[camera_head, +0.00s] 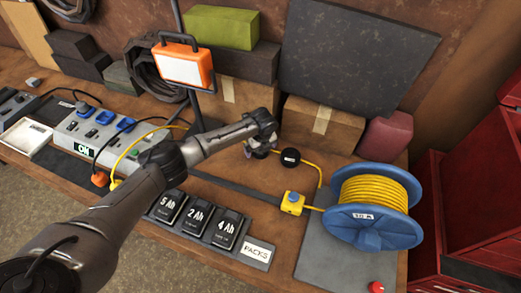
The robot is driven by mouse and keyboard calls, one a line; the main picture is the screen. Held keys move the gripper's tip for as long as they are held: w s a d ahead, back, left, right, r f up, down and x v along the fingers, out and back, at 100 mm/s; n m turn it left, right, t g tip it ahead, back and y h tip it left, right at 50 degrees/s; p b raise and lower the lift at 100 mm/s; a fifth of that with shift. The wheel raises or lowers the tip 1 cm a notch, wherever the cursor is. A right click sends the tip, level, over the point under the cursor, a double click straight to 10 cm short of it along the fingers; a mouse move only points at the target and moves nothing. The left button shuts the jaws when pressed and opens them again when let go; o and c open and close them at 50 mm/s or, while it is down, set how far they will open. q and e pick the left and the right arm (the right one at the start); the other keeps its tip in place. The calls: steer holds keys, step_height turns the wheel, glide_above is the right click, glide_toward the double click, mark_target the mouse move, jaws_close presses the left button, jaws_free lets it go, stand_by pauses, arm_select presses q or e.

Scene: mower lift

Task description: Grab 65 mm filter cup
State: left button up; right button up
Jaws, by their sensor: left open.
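My left gripper (261,148) is above the back middle of the workbench, at the end of my arm from the lower left. It is open, with its jaws pointing down and partly hidden by its own body. A small round black object (290,157) with a white label stands just to the right of the gripper. It looks like a cup or cap, but its label is too small to read, so I cannot tell whether it is the 65 mm filter cup. Anything directly under the gripper is hidden. My right gripper is out of view.
A yellow cable runs close behind and right of the black object to a yellow box (292,202) and a blue cable reel (374,229). Cardboard boxes (322,126) stand behind. Battery packs (197,217) sit in front. An orange work lamp (182,64) stands left.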

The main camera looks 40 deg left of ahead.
arm_select(q)
steer(key=c, duration=1.1)
